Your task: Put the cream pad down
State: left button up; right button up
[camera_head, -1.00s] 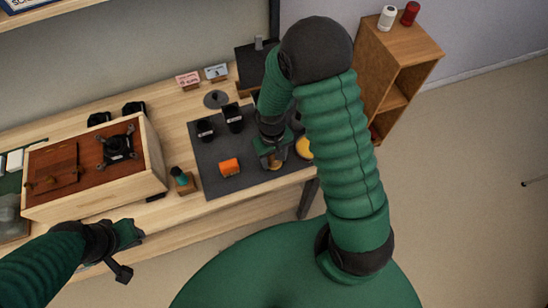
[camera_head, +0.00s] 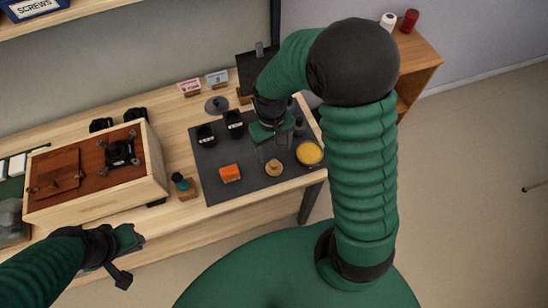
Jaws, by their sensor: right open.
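A small round cream-tan pad (camera_head: 274,169) lies on the dark mat (camera_head: 232,192), near its front edge. My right gripper (camera_head: 271,152) is open and stands just behind and above the pad, apart from it as far as I can see. My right arm comes in from the right and hides part of the bench behind it. My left gripper (camera_head: 132,252) hangs in front of the bench at the lower left, away from the pad; its jaws are too unclear to read.
A yellow-filled round dish (camera_head: 309,152) sits right of the pad. An orange block (camera_head: 230,173) lies to the left, with black cups (camera_head: 206,135) behind it. A wooden box (camera_head: 92,190) stands further left. The mat's front strip between block and pad is clear.

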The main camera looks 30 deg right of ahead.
jog(key=s+a+r+n+t, duration=0.1)
jog(key=s+a+r+t, duration=0.2)
jog(key=s+a+r, duration=0.1)
jog(key=shift+s+a+r, duration=0.15)
jog(key=shift+s+a, duration=0.1)
jog(key=shift+s, duration=0.1)
jog(key=shift+s, duration=0.2)
dwell(0.3)
jog(key=shift+w, duration=0.15)
dwell(0.5)
